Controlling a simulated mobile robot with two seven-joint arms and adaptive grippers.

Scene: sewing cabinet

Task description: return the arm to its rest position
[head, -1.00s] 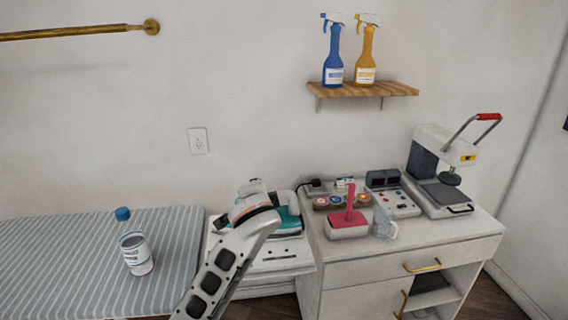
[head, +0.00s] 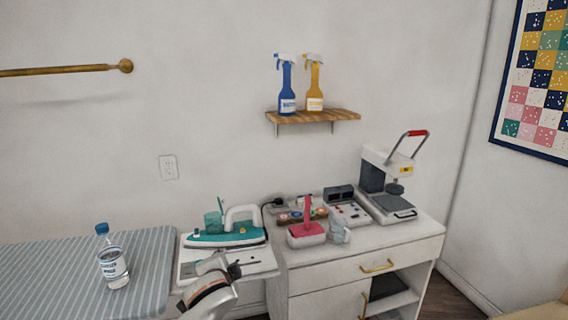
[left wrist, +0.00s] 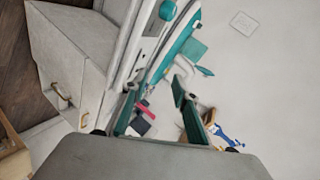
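My left arm comes in at the bottom of the head view, with its gripper (head: 234,270) low in front of the side stand and partly hidden by the wrist. In the left wrist view the two fingers of this gripper (left wrist: 158,112) are spread apart with nothing held between them. A teal and white iron (head: 226,236) rests on the white stand (head: 262,262), apart from the gripper. The iron also shows beyond the fingers in the left wrist view (left wrist: 178,48). My right gripper is out of view.
A striped ironing board (head: 50,270) with a water bottle (head: 112,262) is at the left. A white cabinet (head: 335,275) at the right carries a pink-handled block (head: 306,234), a control box (head: 348,213) and a heat press (head: 385,185). A shelf (head: 335,115) holds two spray bottles.

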